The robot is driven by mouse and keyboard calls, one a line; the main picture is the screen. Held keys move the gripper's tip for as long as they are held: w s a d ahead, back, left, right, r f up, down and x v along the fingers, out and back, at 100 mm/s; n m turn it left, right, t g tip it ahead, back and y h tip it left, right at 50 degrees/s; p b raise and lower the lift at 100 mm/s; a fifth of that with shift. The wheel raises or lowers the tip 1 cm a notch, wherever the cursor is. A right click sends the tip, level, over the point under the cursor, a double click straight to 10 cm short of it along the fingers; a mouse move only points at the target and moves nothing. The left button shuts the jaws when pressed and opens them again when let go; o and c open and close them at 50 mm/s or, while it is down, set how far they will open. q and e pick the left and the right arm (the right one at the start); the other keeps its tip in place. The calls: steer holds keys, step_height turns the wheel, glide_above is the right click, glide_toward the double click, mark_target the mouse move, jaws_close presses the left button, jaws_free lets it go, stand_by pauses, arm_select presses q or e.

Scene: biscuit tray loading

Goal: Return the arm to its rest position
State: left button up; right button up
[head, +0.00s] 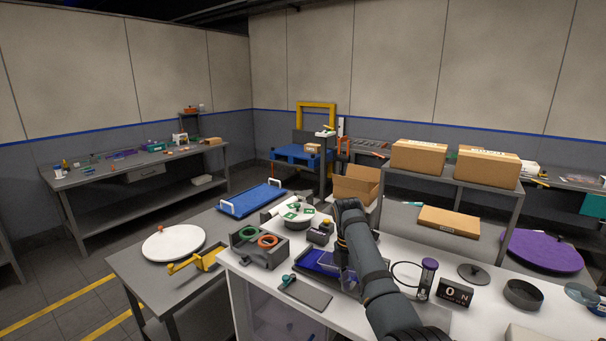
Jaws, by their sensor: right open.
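My right arm rises from the bottom of the head view, bends at its top above the white table and points down. My right gripper (345,262) hangs at the dark tray with blue inside (318,270) and hides part of it. It is open, and I see nothing held in it. I cannot tell whether it touches the tray. My left gripper is not in view.
Cardboard boxes (418,157) stand on a shelf behind.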

steer(key=d+f+m, duration=0.3)
steer(key=f+m, duration=0.2)
steer(key=f, duration=0.4)
steer(key=s+d+f+m+t, duration=0.2)
steer(key=s+d+f+m, duration=0.4)
steer(key=s+f+m, duration=0.4)
steer(key=s+d+r+m+t, duration=0.15)
steer(key=s+m, duration=0.35)
steer(key=s, duration=0.6)
steer(key=s+r+m+t, duration=0.1)
steer(key=s+r+m, duration=0.25)
steer(key=s, duration=0.65)
steer(key=s+d+f+g+b, duration=0.1)
steer(key=s+d+f, duration=0.1)
steer(key=f, duration=1.3)
steer(key=s+d+f, duration=0.1)
steer(key=f, duration=1.4)
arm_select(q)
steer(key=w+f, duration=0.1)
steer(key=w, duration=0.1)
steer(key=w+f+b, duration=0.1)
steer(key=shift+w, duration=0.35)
arm_select(e)
steer(key=s+d+f+m+g, duration=0.1)
steer(key=s+f, duration=1.4)
steer(key=s, duration=0.3)
steer(key=shift+f+y, duration=0.3)
steer(key=shift+y, duration=0.1)
